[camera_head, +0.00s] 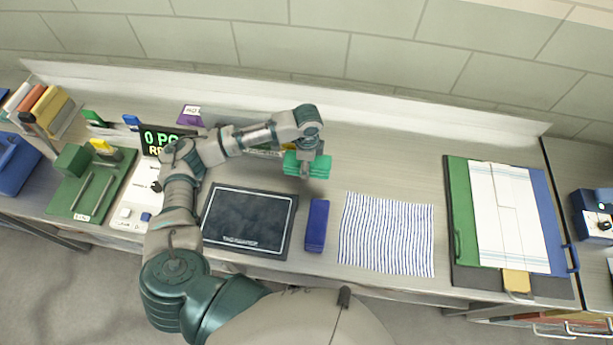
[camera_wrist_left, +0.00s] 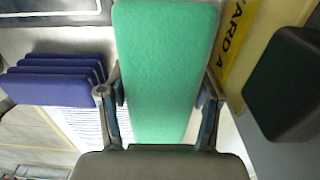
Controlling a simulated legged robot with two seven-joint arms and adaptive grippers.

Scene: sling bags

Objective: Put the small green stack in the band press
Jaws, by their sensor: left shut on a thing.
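The small green stack (camera_head: 320,167) is in my left gripper (camera_head: 306,168), above the table's middle in the head view. In the left wrist view the green stack (camera_wrist_left: 166,70) fills the space between the two fingers of my left gripper (camera_wrist_left: 162,105), which are shut on it. A green-based device (camera_head: 92,190) with two metal rods, a green block and a yellow part stands at the left of the table; it looks like the band press, but its label is too small to read. My right gripper is not in view.
A dark mat (camera_head: 248,220), a blue stack (camera_head: 317,226) and a striped cloth (camera_head: 387,234) lie along the front. A display (camera_head: 160,140) stands by the device. A green and blue folder with papers (camera_head: 508,218) lies at right. Bare table shows behind the cloth.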

